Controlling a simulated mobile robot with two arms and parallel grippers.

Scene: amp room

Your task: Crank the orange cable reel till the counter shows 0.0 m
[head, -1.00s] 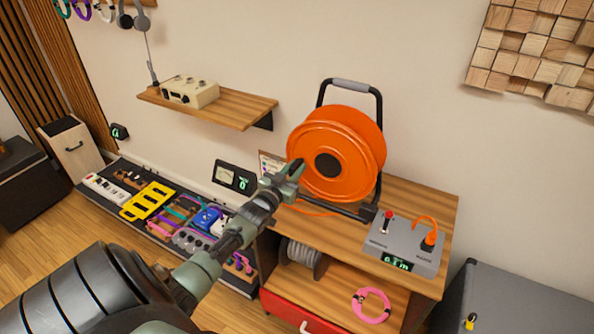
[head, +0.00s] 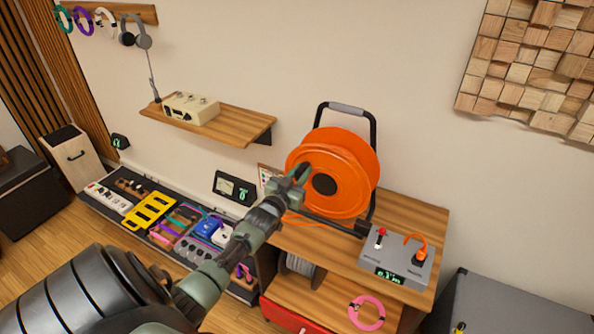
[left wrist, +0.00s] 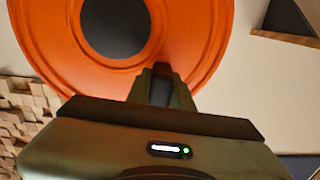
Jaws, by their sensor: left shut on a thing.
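The orange cable reel (head: 350,160) stands upright in a black frame on the wooden cabinet, its dark hub (head: 324,184) facing me. My left gripper (head: 299,174) is at the left part of the reel's face, shut on the crank handle, which its fingers mostly hide. In the left wrist view the gripper (left wrist: 162,78) is in front of the orange face (left wrist: 205,45), below the dark hub (left wrist: 115,27). A grey box (head: 397,262) right of the reel carries the green-lit counter (head: 389,277); its digits are too small to read surely. My right gripper is out of view.
The wooden cabinet (head: 430,225) has a pink cable coil (head: 367,313) on its lower shelf. An orange plug and cable (head: 418,245) and a red-tipped switch (head: 380,236) are on the grey box. A pedal board (head: 140,205) lies at left. A wall shelf (head: 235,122) is above.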

